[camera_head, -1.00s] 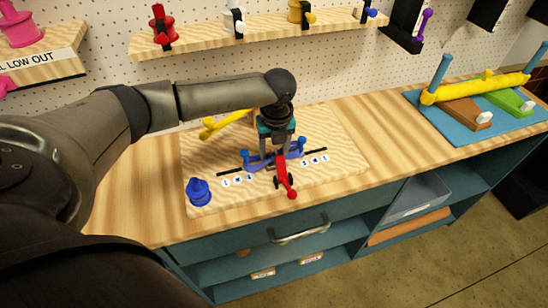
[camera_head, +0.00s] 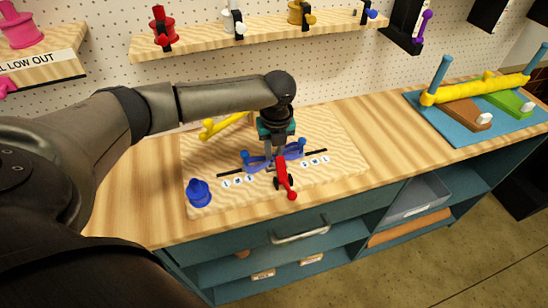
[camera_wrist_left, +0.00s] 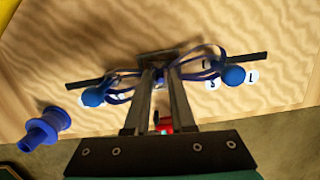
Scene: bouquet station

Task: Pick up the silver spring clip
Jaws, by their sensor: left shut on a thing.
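My left gripper (camera_head: 275,157) points down over the middle of a pair of blue loops (camera_wrist_left: 200,66) that stretch between two blue ball-topped posts. It is shut, its fingertips close together at the centre of the loops. A small dark grey piece (camera_wrist_left: 156,58), seemingly the silver spring clip, shows at the fingertips in the left wrist view. The fingers hide most of it, and its silver finish cannot be made out. A red lever (camera_head: 284,178) stands just in front of the gripper. My right gripper is not in view.
The pale wooden board (camera_head: 225,204) carries a black slotted strip with letter labels, a blue spool (camera_head: 199,193) at front left and a yellow rod (camera_head: 222,127) behind. A blue mat (camera_head: 470,125) with a yellow bar is at right. The counter between is clear.

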